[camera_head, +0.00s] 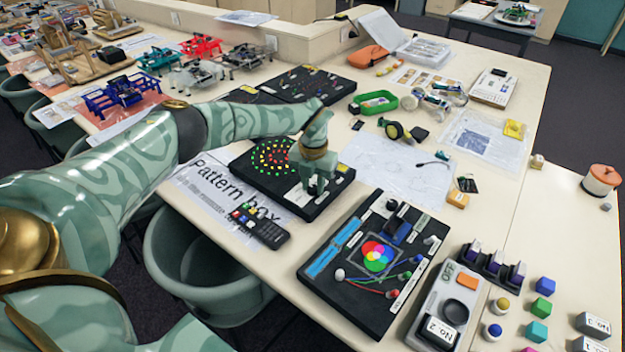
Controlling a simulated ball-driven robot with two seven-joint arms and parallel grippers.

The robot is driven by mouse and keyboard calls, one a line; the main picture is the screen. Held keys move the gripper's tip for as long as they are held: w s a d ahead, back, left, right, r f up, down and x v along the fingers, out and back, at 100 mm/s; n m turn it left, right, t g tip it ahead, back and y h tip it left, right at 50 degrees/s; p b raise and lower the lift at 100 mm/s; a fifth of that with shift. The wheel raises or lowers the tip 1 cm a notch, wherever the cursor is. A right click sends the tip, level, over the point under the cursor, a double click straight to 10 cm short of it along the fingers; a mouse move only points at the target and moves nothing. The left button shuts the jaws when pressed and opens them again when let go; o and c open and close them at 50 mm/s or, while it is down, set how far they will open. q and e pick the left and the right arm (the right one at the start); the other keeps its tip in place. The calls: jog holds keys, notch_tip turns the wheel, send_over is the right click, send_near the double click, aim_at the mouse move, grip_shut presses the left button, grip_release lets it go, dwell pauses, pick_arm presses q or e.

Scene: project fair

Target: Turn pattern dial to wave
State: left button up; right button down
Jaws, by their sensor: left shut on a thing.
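The pattern box (250,174) is a flat black box on the table, with a ring of red, yellow and green lights on its top left part. My left gripper (314,188) reaches down onto the right part of this box, fingers pointing down. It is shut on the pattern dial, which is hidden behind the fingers. The dial's setting cannot be read. A paper sign reading "Pattern box" (205,180) lies along the box's front left edge. My right gripper does not show.
A remote control (262,229) lies in front of the pattern box. A black board with coloured discs (345,310) is to the right, and another black board (310,84) is behind. A green tray (373,108) and a white sheet (395,170) lie to the right.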

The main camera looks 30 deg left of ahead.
aim_at(313, 187)
pick_arm(q)
jog(key=m+p, duration=0.1)
jog(key=m, duration=0.4)
jog(key=shift+r+m, duration=0.1)
jog(key=shift+m, duration=0.2)
jog(key=m, duration=0.5)
jog(key=shift+m, duration=0.3)
jog(key=o, duration=1)
notch_tip(313, 187, up, 16)
jog(key=p, duration=0.2)
